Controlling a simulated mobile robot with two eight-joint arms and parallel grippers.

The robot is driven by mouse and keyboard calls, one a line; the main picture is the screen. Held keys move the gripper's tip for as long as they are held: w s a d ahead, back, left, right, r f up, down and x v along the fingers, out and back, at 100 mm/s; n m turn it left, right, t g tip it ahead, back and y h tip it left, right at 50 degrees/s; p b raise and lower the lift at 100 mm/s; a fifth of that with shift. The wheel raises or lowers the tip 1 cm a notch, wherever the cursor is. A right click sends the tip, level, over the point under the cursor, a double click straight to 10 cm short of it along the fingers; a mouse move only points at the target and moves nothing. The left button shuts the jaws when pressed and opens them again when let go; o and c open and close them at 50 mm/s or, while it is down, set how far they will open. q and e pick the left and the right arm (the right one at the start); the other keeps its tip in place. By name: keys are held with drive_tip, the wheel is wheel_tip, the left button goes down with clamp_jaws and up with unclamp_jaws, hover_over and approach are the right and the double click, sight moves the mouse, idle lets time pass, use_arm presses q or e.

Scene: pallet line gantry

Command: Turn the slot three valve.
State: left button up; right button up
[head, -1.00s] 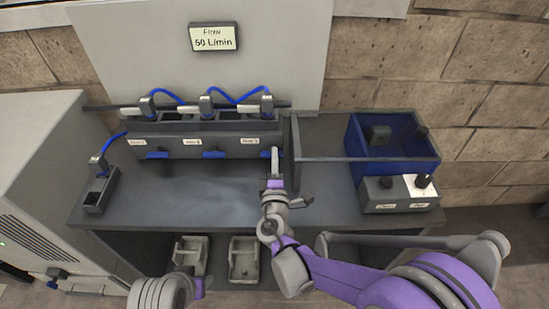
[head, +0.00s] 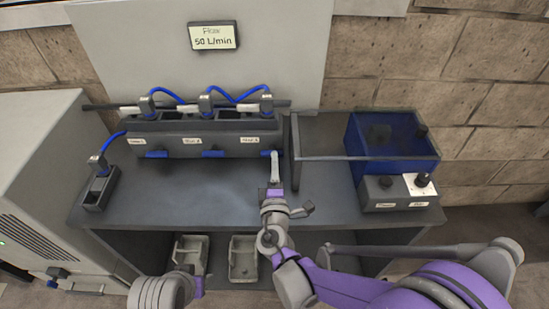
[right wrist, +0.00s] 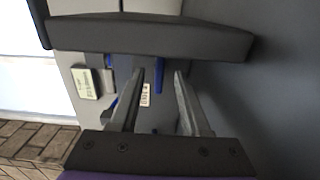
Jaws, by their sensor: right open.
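The grey valve block (head: 185,146) stands at the back of the bench with three blue levers and white labels on its front. The right-hand blue lever (head: 267,153) is under the rightmost label, which I take for slot three; it looks roughly level. My right gripper (head: 275,155) is at that lever's right end, its fingers pointing toward the block. The right wrist view shows the two fingers (right wrist: 158,85) apart with nothing held between them, and a white label (right wrist: 145,95) beyond. Whether a finger touches the lever I cannot tell. My left gripper does not show.
A display (head: 214,36) above reads 50 L/min. Blue hoses join plugs on the block. A single holder (head: 98,190) stands at left, a blue bin (head: 395,150) and a knob box (head: 400,195) at right. A thin rail crosses right of the block. The bench middle is clear.

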drive_tip(key=s, duration=0.8)
idle(0.4)
